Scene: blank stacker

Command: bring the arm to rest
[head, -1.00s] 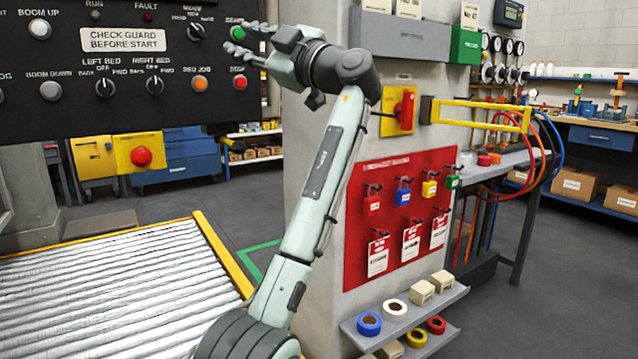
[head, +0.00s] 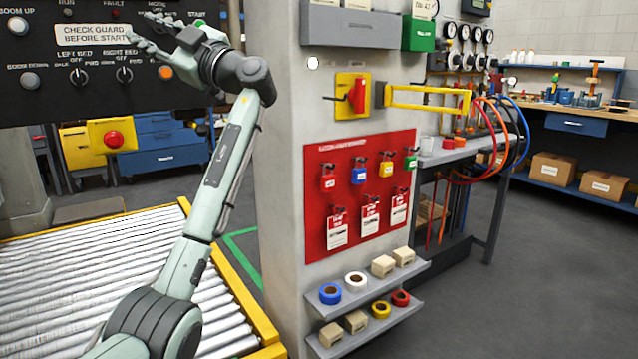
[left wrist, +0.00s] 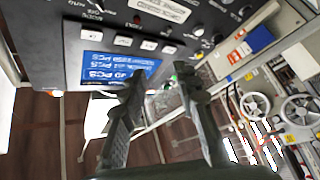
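My left arm (head: 222,165) rises from the bottom left of the head view. Its gripper (head: 142,28) is in front of the right part of the black control panel (head: 40,105). In the left wrist view the two fingers of the left gripper (left wrist: 158,82) stand apart with nothing between them. Whether the fingers touch the panel cannot be told. The gripper hides some of the panel's right-hand controls. My right gripper is not in view.
A grey pillar with a red lockout board (head: 345,235) and a yellow-plated red switch (head: 357,95) stands right of the arm. A yellow-edged roller conveyor (head: 60,290) lies below. Small shelves (head: 330,310) hold tape rolls. Floor (head: 540,290) is clear at right.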

